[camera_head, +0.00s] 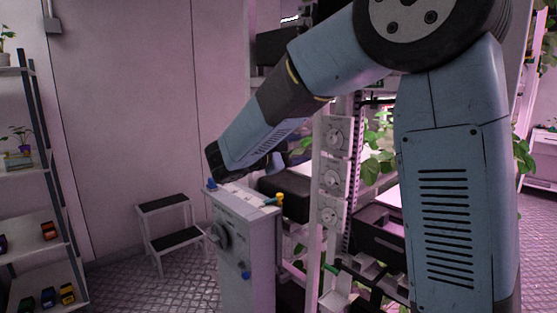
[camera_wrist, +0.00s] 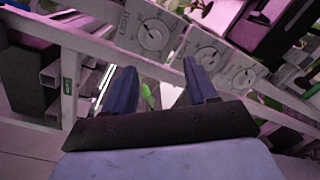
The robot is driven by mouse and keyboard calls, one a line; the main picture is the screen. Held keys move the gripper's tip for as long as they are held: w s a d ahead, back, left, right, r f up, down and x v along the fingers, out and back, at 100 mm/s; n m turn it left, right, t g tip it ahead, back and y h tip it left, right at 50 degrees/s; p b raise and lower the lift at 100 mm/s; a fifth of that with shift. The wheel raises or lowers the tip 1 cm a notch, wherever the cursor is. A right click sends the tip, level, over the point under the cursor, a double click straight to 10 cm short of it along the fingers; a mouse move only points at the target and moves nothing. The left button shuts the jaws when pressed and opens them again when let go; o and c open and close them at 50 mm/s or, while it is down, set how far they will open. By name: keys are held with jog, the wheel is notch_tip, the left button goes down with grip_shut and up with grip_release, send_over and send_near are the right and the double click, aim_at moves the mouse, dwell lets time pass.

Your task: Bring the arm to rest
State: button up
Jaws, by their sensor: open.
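My blue-grey arm reaches across the head view from the right and slopes down to the left. In the wrist view my gripper (camera_wrist: 160,82) is open, with two blue fingers apart. Nothing is held between them. A small green thing (camera_wrist: 147,93) shows in the gap, beyond the fingers. A white panel with round dials (camera_wrist: 152,38) lies past the fingertips.
A step stool (camera_head: 175,232) stands left of the cabinet. A shelf unit (camera_head: 38,170) with small items is at the far left. The plant rack with its dial post (camera_head: 333,170) and black crates (camera_head: 378,232) is close behind my arm. Floor near the stool is clear.

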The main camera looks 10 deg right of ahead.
jog(key=s+d+f+m+g+y, duration=0.2)
jog(key=s+d+m+g+y, duration=0.1)
jog(key=s+d, duration=0.45)
jog(key=s+d+f+m+g+y, duration=0.2)
jog(key=s+d+m+g, duration=0.15)
jog(key=s+d, duration=0.35)
jog(key=s+a+f+m+t+y, duration=0.1)
jog(key=s+m+y, duration=0.2)
jog(key=s+y, duration=0.2)
jog(key=s+a+f+m+t+y, duration=0.1)
jog(key=s+m+y, duration=0.3)
jog(key=s, duration=0.5)
jog(key=shift+s+a+f+y, duration=0.3)
jog(key=shift+a+f+y, duration=0.1)
jog(key=shift+a+f, duration=0.25)
jog(key=shift+a+r+t, duration=0.1)
jog(key=shift+t, duration=0.15)
